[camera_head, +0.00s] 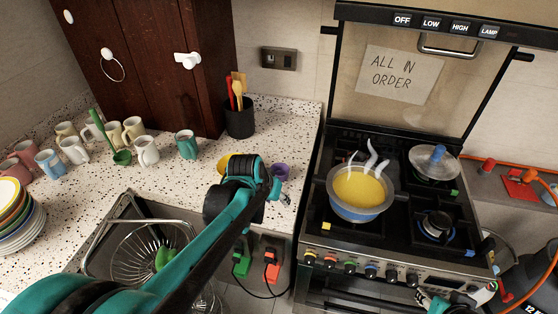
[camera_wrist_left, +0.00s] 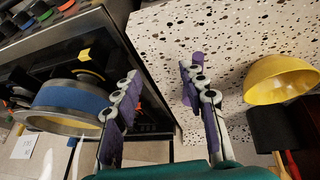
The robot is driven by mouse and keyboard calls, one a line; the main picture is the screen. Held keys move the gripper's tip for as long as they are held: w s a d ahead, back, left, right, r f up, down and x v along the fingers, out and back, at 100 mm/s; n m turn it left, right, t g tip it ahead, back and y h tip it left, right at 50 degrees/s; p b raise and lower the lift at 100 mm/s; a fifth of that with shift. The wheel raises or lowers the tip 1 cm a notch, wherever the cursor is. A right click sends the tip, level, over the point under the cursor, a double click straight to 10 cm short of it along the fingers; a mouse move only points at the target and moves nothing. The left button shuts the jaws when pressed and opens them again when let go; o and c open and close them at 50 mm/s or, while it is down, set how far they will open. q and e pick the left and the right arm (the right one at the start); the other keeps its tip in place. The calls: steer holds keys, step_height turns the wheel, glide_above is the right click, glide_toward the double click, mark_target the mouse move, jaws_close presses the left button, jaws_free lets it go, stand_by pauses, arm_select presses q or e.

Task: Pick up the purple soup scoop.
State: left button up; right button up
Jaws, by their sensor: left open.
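My left gripper (camera_head: 283,184) is over the right end of the speckled counter in the head view, near the stove. In the left wrist view its two fingers (camera_wrist_left: 158,85) stand apart with purple pads and nothing between them. A purple patch (camera_head: 280,170) shows beside the gripper in the head view; I cannot tell whether it is the purple soup scoop or a finger pad.
A yellow bowl-shaped thing (camera_head: 227,162) is partly hidden behind my left arm. A steaming pot (camera_head: 358,192) stands on the stove. A black utensil holder (camera_head: 240,121), several mugs, a green scoop (camera_head: 122,157) and stacked plates (camera_head: 18,220) occupy the counter. The sink holds a wire basket (camera_head: 135,259).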

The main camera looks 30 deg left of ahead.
arm_select(q)
steer(key=w+a+p, duration=0.4)
steer(key=a, duration=0.3)
steer(key=shift+n+g+h, duration=0.3)
steer(key=shift+n+h, duration=0.1)
steer(key=b+x, duration=0.1)
steer(key=x, duration=0.2)
steer(key=b+x, duration=0.2)
steer(key=x, duration=0.2)
steer(key=shift+w+d+f, duration=0.1)
steer(key=shift+w+f, duration=0.05)
steer(key=shift+w, duration=0.25)
arm_select(e)
steer(key=r, duration=0.3)
steer(key=shift+s, duration=0.2)
arm_select(q)
steer(key=shift+c, duration=0.4)
jaws_close()
